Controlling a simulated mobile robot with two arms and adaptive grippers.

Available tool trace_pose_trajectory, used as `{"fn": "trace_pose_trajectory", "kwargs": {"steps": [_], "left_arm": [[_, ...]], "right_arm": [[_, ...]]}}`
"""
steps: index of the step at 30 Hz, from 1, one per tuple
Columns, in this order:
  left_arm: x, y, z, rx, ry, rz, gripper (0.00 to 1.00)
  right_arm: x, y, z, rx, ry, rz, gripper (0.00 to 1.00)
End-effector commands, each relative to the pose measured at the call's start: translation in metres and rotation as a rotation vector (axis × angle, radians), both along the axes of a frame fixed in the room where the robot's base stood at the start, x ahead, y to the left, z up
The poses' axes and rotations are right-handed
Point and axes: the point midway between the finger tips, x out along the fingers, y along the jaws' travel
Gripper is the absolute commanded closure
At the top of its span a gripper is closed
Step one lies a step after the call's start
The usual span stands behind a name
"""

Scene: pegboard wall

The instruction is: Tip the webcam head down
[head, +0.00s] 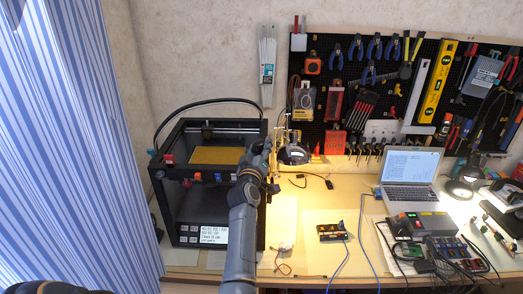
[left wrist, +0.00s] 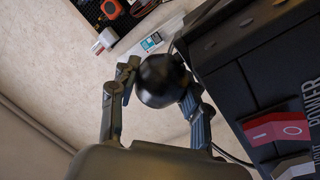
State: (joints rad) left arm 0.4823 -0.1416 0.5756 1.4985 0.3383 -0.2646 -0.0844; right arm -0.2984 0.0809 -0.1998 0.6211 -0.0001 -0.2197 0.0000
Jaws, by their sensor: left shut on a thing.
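The webcam head is a round black ball (left wrist: 158,80) in the left wrist view, with one finger on each side of it. My left gripper (left wrist: 160,90) is shut on it. In the head view my left arm reaches up from the bottom, and my left gripper (head: 274,160) is at the right front of the printer. A dark rounded head (head: 294,154) shows just right of the gripper, beside a thin tan upright stand (head: 282,132). The fingertips are small there and the exact contact is hard to see. My right gripper is not in view.
A black box-frame 3D printer (head: 206,190) stands close left of the gripper. A tool-covered pegboard (head: 385,80) is behind. A laptop (head: 410,170), circuit boards and cables lie to the right. The bench (head: 310,210) has some bare room in front of the stand.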

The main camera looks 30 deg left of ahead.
Motion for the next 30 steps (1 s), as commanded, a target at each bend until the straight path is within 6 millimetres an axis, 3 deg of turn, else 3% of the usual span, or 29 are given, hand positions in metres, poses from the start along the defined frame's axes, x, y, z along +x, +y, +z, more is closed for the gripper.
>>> {"fn": "trace_pose_trajectory", "kwargs": {"steps": [12, 26, 27, 30], "left_arm": [[-0.0020, 0.0042, -0.0005, -0.150, -0.097, 0.001, 0.85], [-0.0021, 0.0044, 0.0002, -0.166, -0.107, 0.001, 0.85], [-0.0022, 0.0045, 0.0003, -0.165, -0.106, 0.001, 0.51], [-0.0021, 0.0045, 0.0000, -0.165, -0.106, 0.000, 0.31]], "right_arm": [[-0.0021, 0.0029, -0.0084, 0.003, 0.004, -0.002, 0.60], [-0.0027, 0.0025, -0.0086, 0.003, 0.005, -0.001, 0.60], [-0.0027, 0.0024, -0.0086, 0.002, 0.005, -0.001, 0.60], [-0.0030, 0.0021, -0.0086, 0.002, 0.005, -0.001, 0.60]]}}
